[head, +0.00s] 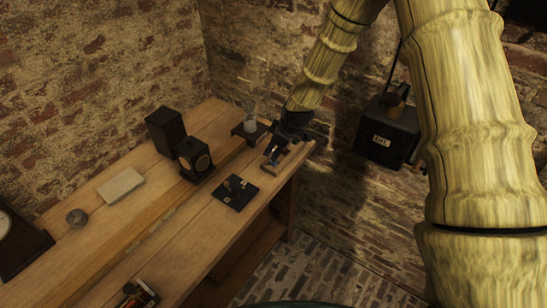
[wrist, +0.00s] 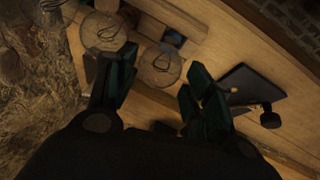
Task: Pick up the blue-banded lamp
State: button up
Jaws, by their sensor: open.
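In the wrist view, two clear round glass lamps with wire loops inside show beyond my gripper (wrist: 164,62). The nearer lamp (wrist: 160,68) appears between the fingertips, with a small blue patch (wrist: 173,38) beside it. The other lamp (wrist: 102,34) is farther up and left, near a reddish patch. The blue patch seems to belong to the nearer lamp, but I cannot tell for sure. My gripper is open, and I see nothing held. In the head view my gripper (head: 274,150) is low over the bench's far right end, and it hides the lamps there.
The wooden bench (head: 155,195) carries a dark board with a knob (head: 235,192), a black box (head: 165,130), a round-faced gauge (head: 193,158) and a pale block (head: 121,185). A clear glass vessel (head: 250,121) stands behind my gripper. Brick walls close the back and right.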

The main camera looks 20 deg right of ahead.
jog(key=shift+p+x, duration=0.7)
jog(key=shift+x, duration=1.15)
jog(key=c, duration=0.7)
